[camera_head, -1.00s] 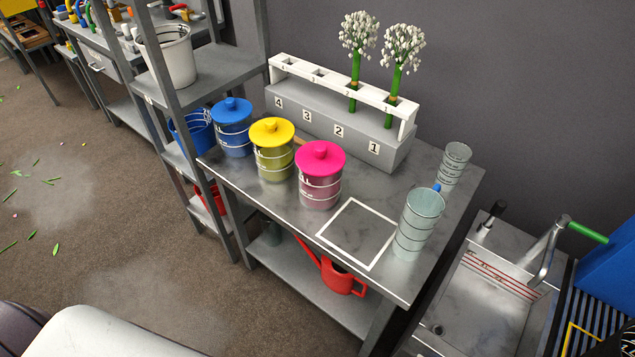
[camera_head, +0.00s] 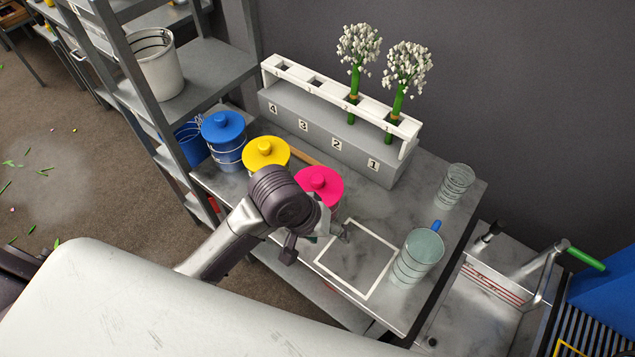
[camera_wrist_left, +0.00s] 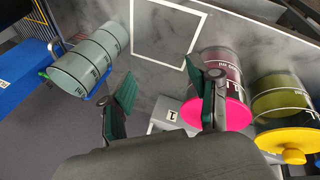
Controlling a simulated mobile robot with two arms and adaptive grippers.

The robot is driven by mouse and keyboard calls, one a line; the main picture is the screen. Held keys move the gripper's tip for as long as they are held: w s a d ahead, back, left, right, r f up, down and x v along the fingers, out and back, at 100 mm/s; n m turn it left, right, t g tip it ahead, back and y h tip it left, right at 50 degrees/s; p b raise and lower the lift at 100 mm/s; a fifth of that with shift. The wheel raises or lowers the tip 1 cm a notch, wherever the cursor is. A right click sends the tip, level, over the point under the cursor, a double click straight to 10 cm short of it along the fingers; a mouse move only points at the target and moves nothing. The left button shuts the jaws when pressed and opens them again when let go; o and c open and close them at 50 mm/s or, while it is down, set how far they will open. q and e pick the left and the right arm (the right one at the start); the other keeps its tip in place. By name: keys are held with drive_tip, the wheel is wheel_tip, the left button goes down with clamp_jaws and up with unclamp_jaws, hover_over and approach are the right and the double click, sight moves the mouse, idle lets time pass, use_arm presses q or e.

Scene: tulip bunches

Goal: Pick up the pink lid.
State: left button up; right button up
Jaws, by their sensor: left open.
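The pink lid (camera_head: 320,182) sits on a clear jar at the middle of the table, partly covered by my left arm in the head view. It also shows in the left wrist view (camera_wrist_left: 236,114) on its jar, right of centre. My left gripper (camera_head: 316,242) is open and empty, in front of the pink-lidded jar in the head view. In the wrist view, my left gripper (camera_wrist_left: 158,80) has its right finger overlapping the lid and jar in the picture. Its left finger is well to the left, so the lid is not between the fingers. My right gripper is out of view.
Jars with a yellow lid (camera_head: 266,152) and a blue lid (camera_head: 223,126) stand left of the pink one. A glass beaker (camera_head: 418,258) stands right of a bare white-outlined square (camera_head: 357,292). A numbered rack (camera_head: 330,145) with two white flower bunches stands behind.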

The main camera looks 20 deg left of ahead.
use_arm(q)
drive_tip(key=w+r+n+g+y, duration=0.1)
drive_tip(key=w+r+n, duration=0.25)
drive_tip(key=w, duration=0.35)
wheel_tip(320, 180, up, 7)
drive_tip(key=n+g+y, duration=0.2)
drive_tip(key=n+y, duration=0.1)
drive_tip(key=n, duration=0.6)
hover_over(318, 178)
drive_tip(key=a, duration=0.1)
drive_tip(key=f, duration=0.2)
drive_tip(key=f+p, duration=0.1)
drive_tip(key=f, duration=0.4)
drive_tip(key=shift+s+f, duration=0.25)
drive_tip(key=f, duration=0.1)
drive_tip(key=f+p, duration=0.1)
drive_tip(key=f, duration=0.1)
drive_tip(key=d+f+p, duration=0.1)
drive_tip(key=shift+w+f, duration=0.25)
drive_tip(key=shift+f, duration=0.55)
clamp_jaws()
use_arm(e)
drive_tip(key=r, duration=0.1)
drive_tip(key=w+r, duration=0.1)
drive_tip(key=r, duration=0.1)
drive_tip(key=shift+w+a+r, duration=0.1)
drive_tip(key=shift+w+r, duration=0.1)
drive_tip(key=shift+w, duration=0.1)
use_arm(q)
drive_tip(key=shift+r, duration=0.15)
